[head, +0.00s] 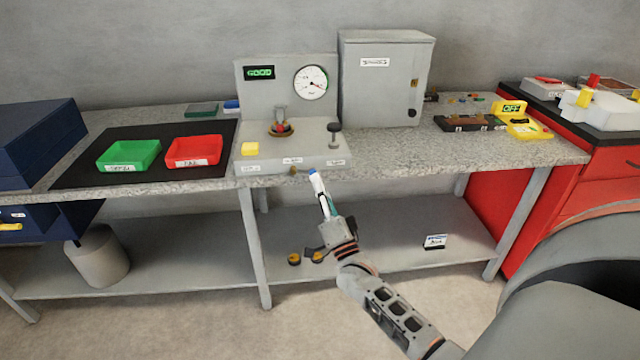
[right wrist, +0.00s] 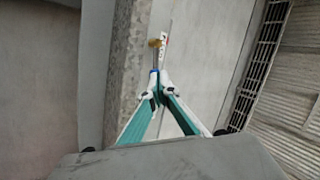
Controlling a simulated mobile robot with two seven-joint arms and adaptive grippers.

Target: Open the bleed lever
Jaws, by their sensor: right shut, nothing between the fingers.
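The bleed lever (head: 312,172) appears as a small blue-tipped handle at the lower front edge of the grey test stand (head: 300,153), beside a brass fitting (head: 293,170). In the right wrist view the lever's blue sleeve (right wrist: 153,76) lies just beyond my fingertips, with the brass piece (right wrist: 154,43) further out. My right gripper (head: 318,186) is shut and empty, its white tips (right wrist: 158,90) close against or beside the blue end; I cannot tell whether they touch. The fingers partly hide the handle. My left gripper is not in view.
The stand carries a gauge (head: 311,82), a green "GOOD" display (head: 259,73) and a black knob (head: 334,130). A grey cabinet (head: 383,85) is behind right. Green (head: 128,154) and red (head: 193,151) trays sit left. The bench edge lies close to my gripper; a lower shelf (head: 390,240) is beneath.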

